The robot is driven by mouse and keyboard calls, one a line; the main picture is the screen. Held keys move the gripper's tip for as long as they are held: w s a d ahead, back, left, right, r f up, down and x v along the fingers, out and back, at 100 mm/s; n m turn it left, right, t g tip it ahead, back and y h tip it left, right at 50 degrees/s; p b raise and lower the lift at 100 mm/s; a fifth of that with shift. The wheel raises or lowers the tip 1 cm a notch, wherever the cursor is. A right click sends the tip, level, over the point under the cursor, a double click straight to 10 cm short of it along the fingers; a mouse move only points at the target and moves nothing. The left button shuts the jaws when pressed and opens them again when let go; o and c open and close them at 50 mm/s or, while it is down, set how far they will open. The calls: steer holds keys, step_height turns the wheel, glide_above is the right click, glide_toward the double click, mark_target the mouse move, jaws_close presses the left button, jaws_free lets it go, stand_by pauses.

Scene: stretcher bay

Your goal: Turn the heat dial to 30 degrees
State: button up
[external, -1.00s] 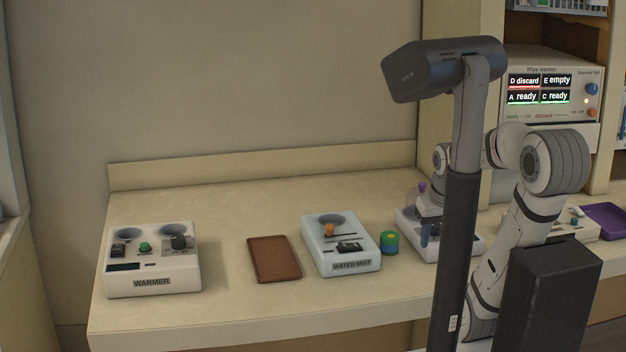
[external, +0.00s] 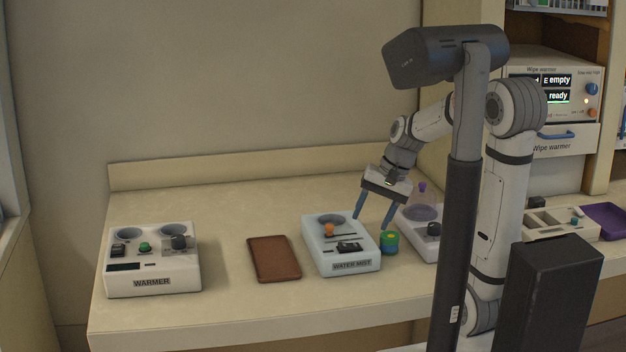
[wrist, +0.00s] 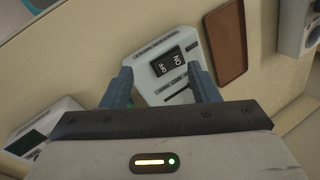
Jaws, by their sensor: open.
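The white box labelled WARMER (external: 152,281) stands at the left of the counter. It has a black knob (external: 180,242), a green button (external: 145,246), a black switch and a dark display strip. I cannot read any degree marks or the dial's setting. My gripper (external: 371,222) is open and empty, fingers pointing down, above the right side of the pale blue WATER MIST box (external: 318,257). It is well to the right of the warmer. In the wrist view my open fingers (wrist: 164,80) flank the WATER MIST box with its ON/OFF switch (wrist: 167,64).
A brown tray (external: 274,258) lies between the warmer and the WATER MIST box. A green and blue round item (external: 389,243) stands just right of the WATER MIST box. Another white box with a black knob (external: 433,229) is partly hidden by my column. The counter behind is clear.

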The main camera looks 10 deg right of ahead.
steer(key=w+a+m+g+y+p, duration=0.1)
steer(key=w+a+m+y, duration=0.3)
steer(key=a, duration=0.7)
steer(key=w+a+m+g+y+p, duration=0.1)
steer(key=w+a+m+g, duration=0.1)
steer(key=w+a, duration=0.6)
steer(key=m+y+p, duration=0.2)
steer(key=m+y, duration=0.2)
steer(key=m, duration=0.2)
glide_toward(181, 236)
steer(key=x, duration=0.3)
steer(key=shift+g, duration=0.4)
steer(key=p+x, duration=0.1)
steer(key=x, duration=0.6)
steer(key=shift+a+f+p, duration=0.2)
steer(key=shift+a+p, duration=0.15)
steer(key=c, duration=1)
